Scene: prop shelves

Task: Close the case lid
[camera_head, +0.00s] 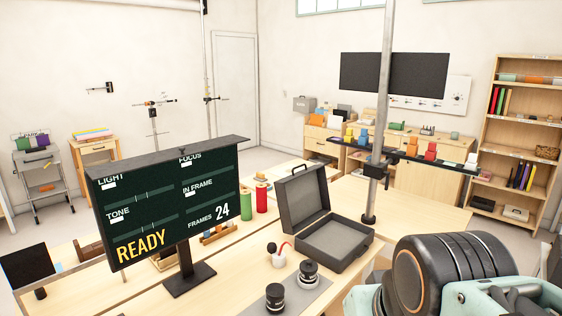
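A dark grey case (335,239) lies on the wooden table right of centre. Its lid (303,199) stands open and nearly upright along the left-back side, showing a grey inner face. The case's base looks empty, with a light grey lining. A large dark ribbed part with pale green pieces, part of my own arm, fills the lower right, apart from the case. My gripper's fingertips do not show.
A vertical metal post (380,130) stands just behind and right of the case, carrying a dark bar (440,160) with coloured blocks. A display screen (170,205) stands left.

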